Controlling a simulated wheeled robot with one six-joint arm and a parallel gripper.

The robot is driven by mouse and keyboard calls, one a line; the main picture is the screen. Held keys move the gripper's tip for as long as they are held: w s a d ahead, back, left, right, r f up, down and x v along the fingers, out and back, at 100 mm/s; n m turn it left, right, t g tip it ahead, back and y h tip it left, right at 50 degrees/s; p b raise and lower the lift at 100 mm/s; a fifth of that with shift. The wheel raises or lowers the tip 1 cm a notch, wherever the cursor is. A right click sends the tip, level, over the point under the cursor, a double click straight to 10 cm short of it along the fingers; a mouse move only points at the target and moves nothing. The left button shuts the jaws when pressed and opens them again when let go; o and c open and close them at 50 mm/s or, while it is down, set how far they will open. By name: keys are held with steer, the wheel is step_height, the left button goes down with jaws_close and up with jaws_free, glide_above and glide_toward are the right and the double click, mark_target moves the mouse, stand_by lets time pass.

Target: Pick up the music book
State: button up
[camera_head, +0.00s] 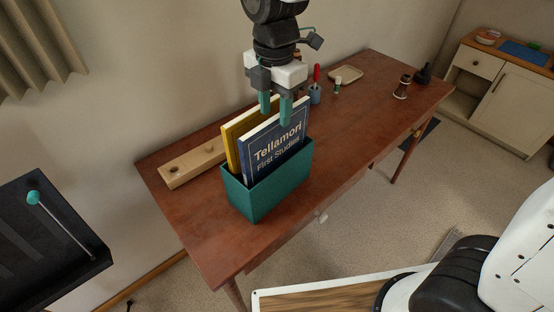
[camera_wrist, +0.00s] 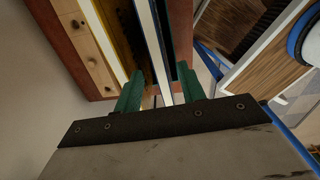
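A navy music book (camera_head: 274,146) labelled "Tellamori First Studies" stands upright in a teal box (camera_head: 268,197) on the desk. A yellow book (camera_head: 238,129) stands close behind it in the same box. My gripper (camera_head: 276,112) is at the top of the navy book, pointing down. One teal finger is in front of the cover and the other is behind it. In the wrist view the gripper (camera_wrist: 158,92) has its fingers apart, with a pale page edge (camera_wrist: 152,45) between them. I cannot tell whether either finger touches the book.
The desk's front left is clear. A cabinet (camera_head: 500,95) stands at right.

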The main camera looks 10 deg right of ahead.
mark_target(277, 134)
step_height(277, 134, down, 8)
steer(key=shift+w+d+r, duration=0.1)
steer(key=shift+d+r, duration=0.05)
steer(key=shift+r, duration=0.1)
jaws_close()
